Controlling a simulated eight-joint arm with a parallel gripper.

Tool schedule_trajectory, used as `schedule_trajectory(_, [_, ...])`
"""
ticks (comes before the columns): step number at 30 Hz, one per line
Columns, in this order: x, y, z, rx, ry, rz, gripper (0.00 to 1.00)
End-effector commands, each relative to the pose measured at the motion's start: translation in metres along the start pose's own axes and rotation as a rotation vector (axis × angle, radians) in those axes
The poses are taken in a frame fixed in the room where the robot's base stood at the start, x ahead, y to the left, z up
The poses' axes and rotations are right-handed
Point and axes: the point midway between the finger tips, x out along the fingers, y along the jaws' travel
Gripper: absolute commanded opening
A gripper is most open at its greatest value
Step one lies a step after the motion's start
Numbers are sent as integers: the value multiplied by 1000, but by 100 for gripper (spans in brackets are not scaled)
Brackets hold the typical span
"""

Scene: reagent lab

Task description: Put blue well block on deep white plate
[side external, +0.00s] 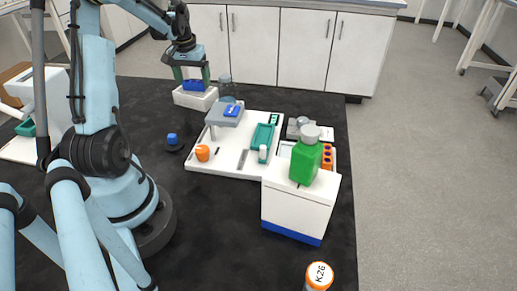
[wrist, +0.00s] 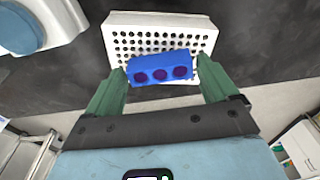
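The blue well block (wrist: 160,68), with a row of dark round wells, sits between the two green fingers of my gripper (wrist: 161,72). The fingers appear to press on its two ends. In the side view the block (side external: 193,86) is low between the fingers of my gripper (side external: 192,78). The deep white plate (wrist: 158,22), a white box with a grid of holes, lies directly under it; the plate also shows in the side view (side external: 195,99). The block covers part of the plate's near side. I cannot tell whether the block touches the plate.
A clear glass vessel (side external: 226,88) stands just right of the plate. A grey balance-like platform (side external: 224,116) with a blue item and a white tray (side external: 225,160) with several tools lie nearer. A blue-capped piece (side external: 172,139) stands alone on the black bench.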

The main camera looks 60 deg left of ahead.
Motion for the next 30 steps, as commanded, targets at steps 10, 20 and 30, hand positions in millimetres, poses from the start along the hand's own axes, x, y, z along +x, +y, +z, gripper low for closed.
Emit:
schedule_trajectory(10, [-2,0,0,0,0,0,100])
schedule_trajectory(20, [-49,0,0,0,0,0,100])
schedule_trajectory(30, [-107,0,0,0,0,0,100])
